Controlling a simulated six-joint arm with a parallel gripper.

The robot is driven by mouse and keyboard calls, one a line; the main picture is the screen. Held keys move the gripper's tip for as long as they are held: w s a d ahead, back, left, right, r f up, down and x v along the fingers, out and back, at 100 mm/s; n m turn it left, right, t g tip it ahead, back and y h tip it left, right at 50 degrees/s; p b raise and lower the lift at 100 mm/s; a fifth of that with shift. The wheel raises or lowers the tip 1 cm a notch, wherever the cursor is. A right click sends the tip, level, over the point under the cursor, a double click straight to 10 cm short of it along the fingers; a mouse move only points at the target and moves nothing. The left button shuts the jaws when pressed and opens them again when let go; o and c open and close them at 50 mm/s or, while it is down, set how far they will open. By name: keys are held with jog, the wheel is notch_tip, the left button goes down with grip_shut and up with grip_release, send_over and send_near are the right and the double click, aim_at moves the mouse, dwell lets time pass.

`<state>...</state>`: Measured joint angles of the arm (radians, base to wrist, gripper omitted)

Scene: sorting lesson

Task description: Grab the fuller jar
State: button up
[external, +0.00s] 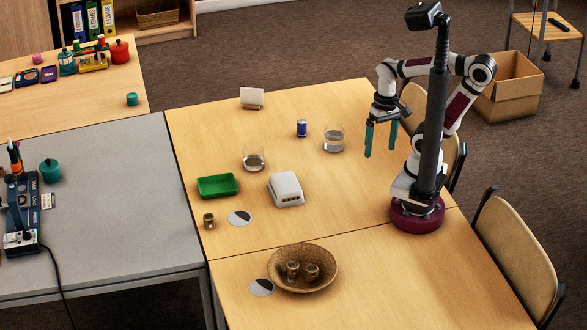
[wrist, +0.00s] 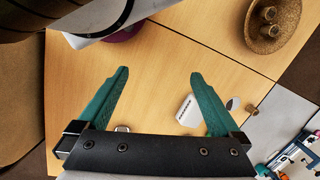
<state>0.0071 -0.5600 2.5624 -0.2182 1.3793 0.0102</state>
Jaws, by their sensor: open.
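Two clear glass jars stand upright on the wooden table in the external view. The right jar (external: 334,140) holds clear liquid to about half or more; the left jar (external: 253,160) shows only a shallow layer near its bottom. My gripper (external: 380,151) is open and empty, above the table to the right of the right jar, fingers pointing down.
A blue can (external: 302,128) stands between the jars. A white box (external: 286,189), a green tray (external: 218,186) and a small brown jar (external: 208,221) lie nearer the front. A woven bowl (external: 325,277) holds two small brown jars. A white card (external: 251,98) stands behind.

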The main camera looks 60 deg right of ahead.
jog(key=d+f+n+g+h, duration=0.2)
jog(key=d+n+g+h, duration=0.2)
jog(key=n+t+h, duration=0.9)
jog(key=n+h, duration=0.6)
jog(key=n, duration=0.7)
send_near(333, 132)
jog(key=shift+n, duration=0.3)
jog(key=x, duration=0.7)
jog(key=shift+s+f, duration=0.1)
jog(key=x, duration=0.6)
jog(key=shift+f, duration=0.1)
jog(key=c, duration=1.6)
